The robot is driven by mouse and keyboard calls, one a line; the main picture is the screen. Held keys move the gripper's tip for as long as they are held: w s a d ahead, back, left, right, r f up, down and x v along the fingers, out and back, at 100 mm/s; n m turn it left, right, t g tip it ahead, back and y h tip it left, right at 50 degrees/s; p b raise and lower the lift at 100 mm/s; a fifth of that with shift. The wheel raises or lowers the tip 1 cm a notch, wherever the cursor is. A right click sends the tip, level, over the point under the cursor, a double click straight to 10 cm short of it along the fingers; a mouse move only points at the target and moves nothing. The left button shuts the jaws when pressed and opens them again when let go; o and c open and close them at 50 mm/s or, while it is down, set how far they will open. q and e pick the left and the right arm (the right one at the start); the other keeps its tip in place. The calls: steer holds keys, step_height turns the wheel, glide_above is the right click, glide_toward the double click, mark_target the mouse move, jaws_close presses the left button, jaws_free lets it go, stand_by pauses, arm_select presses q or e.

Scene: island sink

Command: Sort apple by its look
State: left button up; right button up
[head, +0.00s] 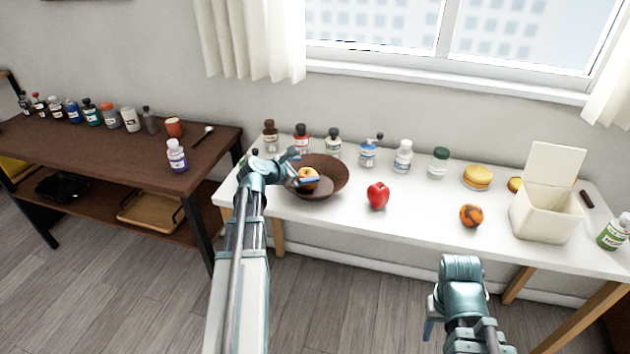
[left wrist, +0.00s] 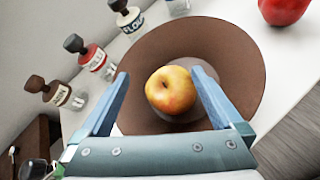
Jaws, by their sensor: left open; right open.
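A yellow-orange apple (head: 308,174) is at the brown bowl (head: 338,178) on the white table; in the left wrist view the apple (left wrist: 172,88) shows over the bowl's middle. My left gripper (head: 298,168) is open above the bowl, its fingers (left wrist: 165,95) on either side of the apple with gaps; whether the apple rests on the bowl's bottom is hard to tell. A glossy red apple (head: 377,195) stands right of the bowl. An orange apple with dark brown patches (head: 471,215) lies further right. A cream box (head: 545,212) has its lid up. My right gripper (head: 430,322) is open and empty, low in front of the table.
Several bottles and jars (head: 403,157) line the table's back edge, with a yellow stacked item (head: 477,177) beside them. A green-labelled bottle (head: 614,232) stands at the right end. A dark wooden table (head: 90,150) with more bottles is at left. The white table's front middle is clear.

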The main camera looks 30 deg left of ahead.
arm_select(q)
steer(key=p+v, duration=0.4)
steer(key=v, duration=0.7)
steer(key=shift+s+p, duration=0.2)
steer(key=shift+p, duration=0.1)
steer(key=shift+r, duration=0.1)
steer(key=s+d+f+m+g+h+p, duration=0.1)
steer(key=d+f+m+g, duration=0.15)
steer(key=d+m, duration=0.7)
steer(key=d+f+m+g+h+p, duration=0.15)
steer(key=d+m+g, duration=0.3)
steer(key=d, duration=0.95)
steer(key=s+d+f+m+g+y+p, duration=0.2)
steer(key=s+d+m+g+y, duration=0.3)
steer(key=s+d+m, duration=0.9)
steer(key=d+m+y, duration=0.1)
steer(key=m, duration=0.4)
steer(key=shift+d+f+m+g, duration=0.25)
steer(key=shift+d+m+g, duration=0.05)
steer(key=shift+d, duration=0.05)
